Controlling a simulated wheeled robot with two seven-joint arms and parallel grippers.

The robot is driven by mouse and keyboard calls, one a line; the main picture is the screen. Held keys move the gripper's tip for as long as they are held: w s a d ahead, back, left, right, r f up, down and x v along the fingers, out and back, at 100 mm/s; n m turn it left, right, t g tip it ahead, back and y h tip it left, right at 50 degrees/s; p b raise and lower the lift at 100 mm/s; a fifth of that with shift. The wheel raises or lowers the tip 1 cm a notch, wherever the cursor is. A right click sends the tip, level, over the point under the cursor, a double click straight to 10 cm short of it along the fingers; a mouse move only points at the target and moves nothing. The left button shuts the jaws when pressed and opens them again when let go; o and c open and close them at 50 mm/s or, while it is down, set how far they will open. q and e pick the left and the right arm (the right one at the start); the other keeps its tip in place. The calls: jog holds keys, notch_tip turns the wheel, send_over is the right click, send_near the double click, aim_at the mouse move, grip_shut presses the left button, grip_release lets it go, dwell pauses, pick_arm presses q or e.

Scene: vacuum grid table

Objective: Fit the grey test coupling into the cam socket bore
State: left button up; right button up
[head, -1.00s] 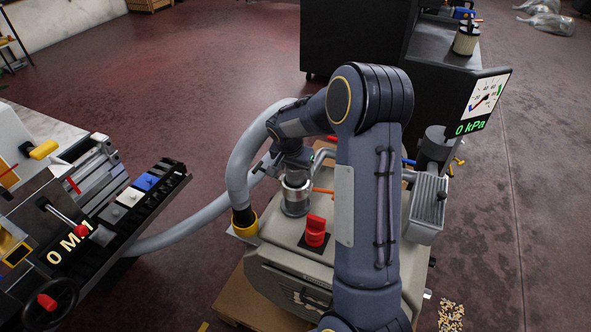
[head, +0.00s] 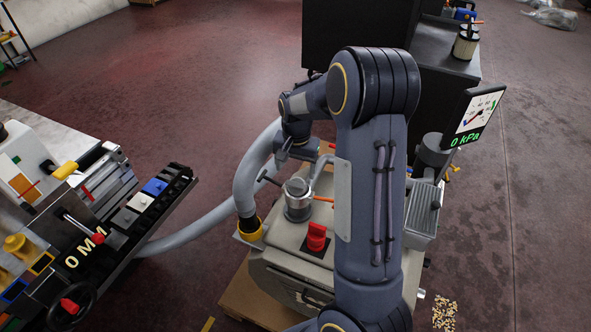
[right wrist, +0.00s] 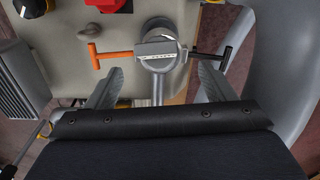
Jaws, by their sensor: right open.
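The grey test coupling (head: 297,187) appears to sit upright in the top of the round metal cam socket (head: 299,208) on the beige machine. Its flat grey grip (right wrist: 157,47) shows in the right wrist view. How deep it sits in the bore I cannot tell. An orange-handled lever (right wrist: 112,54) and a black-handled lever (right wrist: 213,54) stick out on opposite sides of the socket. My right gripper (head: 294,160) is open and empty, above and behind the socket, apart from the coupling. Its spread fingers (right wrist: 160,72) show in the right wrist view. My left gripper is out of view.
A thick grey hose (head: 250,180) with a yellow collar stands left of the socket. A red knob (head: 316,237) is just in front. A gauge display (head: 477,118) reading 0 kPa stands right. A dark-railed bench (head: 150,205) is at left.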

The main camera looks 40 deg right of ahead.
aim_at(296, 184)
jog(key=shift+s+d+r+y+p, duration=0.1)
jog(key=shift+r+y+p, duration=0.2)
jog(key=shift+r, duration=0.05)
notch_tip(296, 184, down, 8)
jog(key=shift+f+p, duration=0.2)
jog(key=shift+p, duration=0.1)
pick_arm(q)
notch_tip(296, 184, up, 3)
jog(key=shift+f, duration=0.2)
pick_arm(e)
jog(key=shift+r, duration=0.1)
jog(key=c, duration=1.3)
jog(key=shift+r, duration=0.1)
